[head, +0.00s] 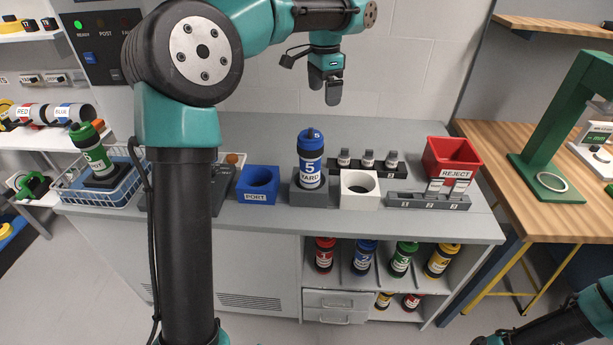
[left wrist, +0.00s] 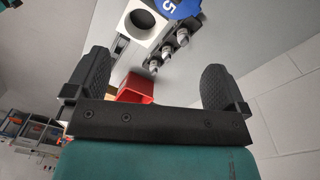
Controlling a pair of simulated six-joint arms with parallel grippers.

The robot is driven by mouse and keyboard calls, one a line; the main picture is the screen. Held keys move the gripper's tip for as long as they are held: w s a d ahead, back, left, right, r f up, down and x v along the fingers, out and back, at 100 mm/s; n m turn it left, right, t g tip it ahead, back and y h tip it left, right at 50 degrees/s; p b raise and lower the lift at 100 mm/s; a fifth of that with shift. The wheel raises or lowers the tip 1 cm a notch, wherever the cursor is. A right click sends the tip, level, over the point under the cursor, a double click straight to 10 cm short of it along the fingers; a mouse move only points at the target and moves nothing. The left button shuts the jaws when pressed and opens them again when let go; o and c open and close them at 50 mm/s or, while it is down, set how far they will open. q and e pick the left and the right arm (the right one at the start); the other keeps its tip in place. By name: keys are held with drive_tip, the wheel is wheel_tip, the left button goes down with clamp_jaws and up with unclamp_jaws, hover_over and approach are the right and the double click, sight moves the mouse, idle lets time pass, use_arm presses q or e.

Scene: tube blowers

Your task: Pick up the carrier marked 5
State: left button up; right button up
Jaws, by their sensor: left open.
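The carrier marked 5 (head: 311,160) stands upright in a dark grey block (head: 309,194) on the grey counter. It has a blue cap, a blue band with a white 5 and a white band reading YARD. In the left wrist view its blue top (left wrist: 178,8) with a white 5 shows at the upper edge, partly cut off. My left gripper (head: 330,98) hangs above and slightly right of the carrier, apart from it. In the left wrist view the left gripper's (left wrist: 155,85) two fingers are wide apart with nothing between them.
A blue PORT block (head: 258,184) stands left of the carrier and a white holed block (head: 360,190) right of it. Behind are several small grey-topped pieces (head: 368,159). A red REJECT bin (head: 452,156) stands farther right. A wire basket (head: 98,186) holds a green-capped carrier (head: 92,152).

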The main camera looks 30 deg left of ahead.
use_arm(q)
drive_tip(key=shift+m, duration=0.8)
drive_tip(key=a+r, duration=0.3)
drive_tip(key=shift+s+r, duration=0.25)
drive_tip(key=shift+s, duration=0.15)
drive_tip(key=shift+f, duration=0.15)
approach(310, 135)
drive_tip(key=w+f, duration=0.1)
drive_tip(key=f, duration=0.3)
drive_tip(key=w+a+f, duration=0.1)
drive_tip(key=f, duration=0.1)
drive_tip(key=shift+w+f, duration=0.3)
drive_tip(key=shift+s+f, duration=0.15)
drive_tip(key=shift+f, duration=2.45)
drive_tip(key=shift+c, duration=0.4)
